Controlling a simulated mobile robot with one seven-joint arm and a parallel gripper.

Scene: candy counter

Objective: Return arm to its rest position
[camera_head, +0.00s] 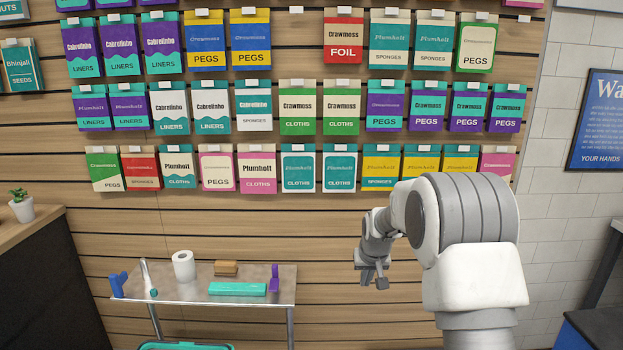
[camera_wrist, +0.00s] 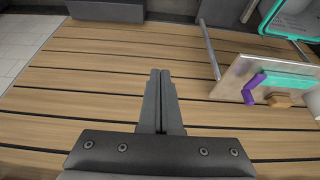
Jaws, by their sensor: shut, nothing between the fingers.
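My arm reaches forward from the lower right of the head view, bent, with my gripper (camera_head: 375,283) hanging low in front of the slatted wall, to the right of the small metal table (camera_head: 187,297). In the wrist view my gripper (camera_wrist: 160,75) shows its two fingers side by side and touching, shut with nothing between them. The fingers are apart from the table and from the hanging packets.
On the table are a white roll (camera_head: 183,266), a brown block (camera_head: 226,267), a teal box (camera_head: 237,289), a purple item (camera_head: 274,279), a white bottle (camera_head: 149,279) and a blue item (camera_head: 118,284). Packets hang in rows on the slatted wall (camera_head: 230,232). A dark counter (camera_head: 35,275) stands left.

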